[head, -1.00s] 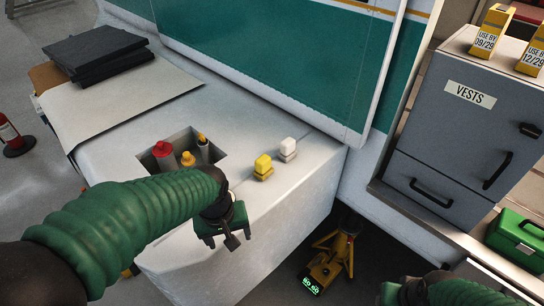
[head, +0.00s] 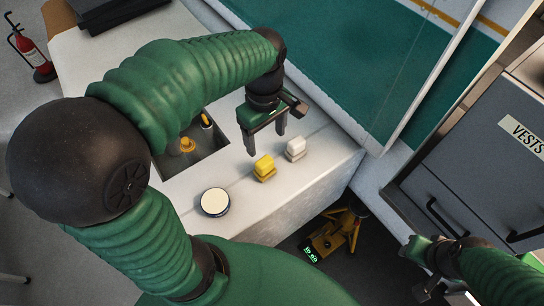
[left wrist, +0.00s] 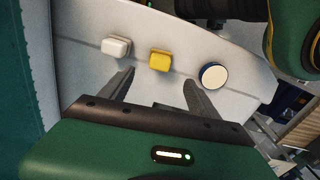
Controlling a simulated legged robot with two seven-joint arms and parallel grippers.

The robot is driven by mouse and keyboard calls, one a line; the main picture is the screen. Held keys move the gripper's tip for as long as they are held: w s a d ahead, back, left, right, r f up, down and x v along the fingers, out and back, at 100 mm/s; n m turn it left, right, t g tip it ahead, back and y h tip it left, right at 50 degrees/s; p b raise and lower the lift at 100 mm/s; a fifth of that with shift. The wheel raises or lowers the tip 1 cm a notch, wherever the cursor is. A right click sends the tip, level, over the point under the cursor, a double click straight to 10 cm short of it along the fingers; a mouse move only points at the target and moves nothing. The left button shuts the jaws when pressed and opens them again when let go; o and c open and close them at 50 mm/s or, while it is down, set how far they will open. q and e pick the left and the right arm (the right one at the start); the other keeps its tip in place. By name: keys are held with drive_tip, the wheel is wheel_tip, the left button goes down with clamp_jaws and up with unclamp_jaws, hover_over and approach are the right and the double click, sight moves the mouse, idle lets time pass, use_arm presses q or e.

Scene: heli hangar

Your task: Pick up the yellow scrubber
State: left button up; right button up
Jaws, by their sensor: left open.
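The yellow scrubber (head: 264,168) sits on the white counter (head: 290,205), just left of and nearer than a white scrubber (head: 296,149). It also shows in the left wrist view (left wrist: 160,60), beyond and between my open fingers. My left gripper (head: 266,147) is open, pointing down above the counter, close behind the yellow scrubber in the head view and apart from it. It also shows in the left wrist view (left wrist: 157,84) with nothing between its fingers. My right gripper (head: 426,270) is at the lower right, away from the counter; its jaws are not clear.
A round white-topped tin (head: 215,202) stands left of the yellow scrubber. A recess (head: 208,155) in the counter holds several bottles, partly hidden by my left arm. A grey cabinet (head: 470,165) stands right. A yellow floor device (head: 335,235) is below the counter's end.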

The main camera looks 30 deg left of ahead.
sight(264, 161)
use_arm(q)
drive_tip(key=f, duration=0.2)
drive_tip(key=f+p, duration=0.1)
drive_tip(key=f, duration=0.5)
drive_tip(key=shift+w+a+f, duration=0.1)
drive_tip(key=shift+a+f, duration=0.1)
drive_tip(key=shift+a, duration=0.15)
drive_tip(key=f, duration=0.1)
drive_tip(key=f+p, duration=0.2)
drive_tip(key=f, duration=0.1)
drive_tip(key=shift+w+a, duration=0.15)
drive_tip(key=shift+a, duration=0.2)
drive_tip(key=shift+s+d+f, duration=0.1)
drive_tip(key=shift+s+f, duration=0.1)
drive_tip(key=shift+f, duration=0.15)
drive_tip(key=shift+s+d, duration=0.2)
drive_tip(key=shift+d, duration=0.05)
drive_tip(key=shift+w+d, duration=0.15)
drive_tip(key=shift+w, duration=0.05)
drive_tip(key=c, duration=0.4)
drive_tip(key=shift+w, duration=0.15)
drive_tip(key=c, duration=0.5)
drive_tip(key=shift+a, duration=0.35)
clamp_jaws()
use_arm(e)
drive_tip(key=v, duration=0.4)
drive_tip(key=shift+a, duration=0.3)
